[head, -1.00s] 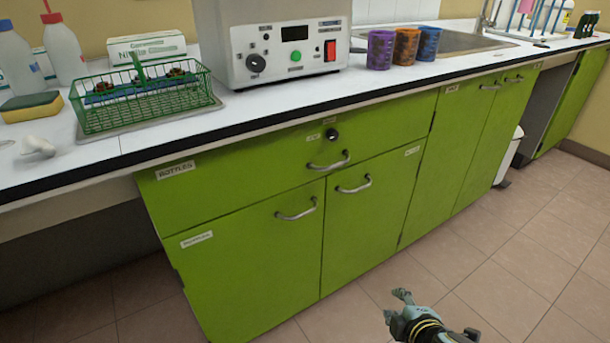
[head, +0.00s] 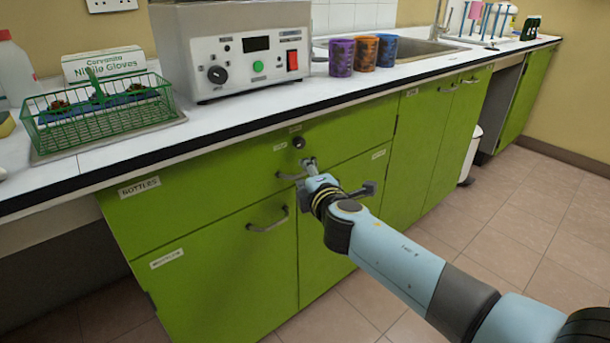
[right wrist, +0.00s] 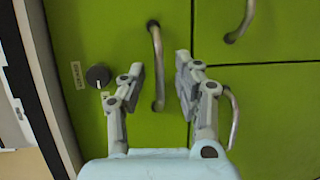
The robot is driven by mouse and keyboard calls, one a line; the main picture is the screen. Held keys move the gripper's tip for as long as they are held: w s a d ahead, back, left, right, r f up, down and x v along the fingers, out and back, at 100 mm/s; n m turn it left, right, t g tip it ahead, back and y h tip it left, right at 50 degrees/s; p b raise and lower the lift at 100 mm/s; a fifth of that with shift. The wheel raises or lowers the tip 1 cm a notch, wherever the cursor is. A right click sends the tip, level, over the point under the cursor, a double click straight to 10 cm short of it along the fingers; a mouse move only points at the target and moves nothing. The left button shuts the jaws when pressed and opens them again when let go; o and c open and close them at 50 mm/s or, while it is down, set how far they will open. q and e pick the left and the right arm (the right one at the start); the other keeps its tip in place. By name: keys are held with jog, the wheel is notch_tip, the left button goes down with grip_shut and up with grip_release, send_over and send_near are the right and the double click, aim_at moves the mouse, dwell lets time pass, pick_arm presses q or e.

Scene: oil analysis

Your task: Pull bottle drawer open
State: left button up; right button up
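The bottle drawer (head: 215,172) is the wide green front labelled "BOTTLES" under the counter. It looks shut, flush with the cabinet. Its curved metal handle (head: 288,177) is partly hidden by my right gripper (head: 309,166) in the head view. In the right wrist view, the handle (right wrist: 156,50) runs upright between the two fingers of my right gripper (right wrist: 159,75). The fingers are apart, one on each side of the handle, with gaps on both sides. My left gripper is in no view.
Below the drawer are two green cupboard doors with handles, one (head: 268,220) at the left. A black round lock (head: 299,143) sits above the drawer handle. On the counter stand a wire basket (head: 100,125), a grey device (head: 240,62) and coloured cups (head: 341,58). The floor in front is clear.

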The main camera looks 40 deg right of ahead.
jog(key=shift+w+d+f, duration=0.1)
jog(key=shift+w+d, duration=0.1)
jog(key=shift+w, duration=0.35)
grip_shut()
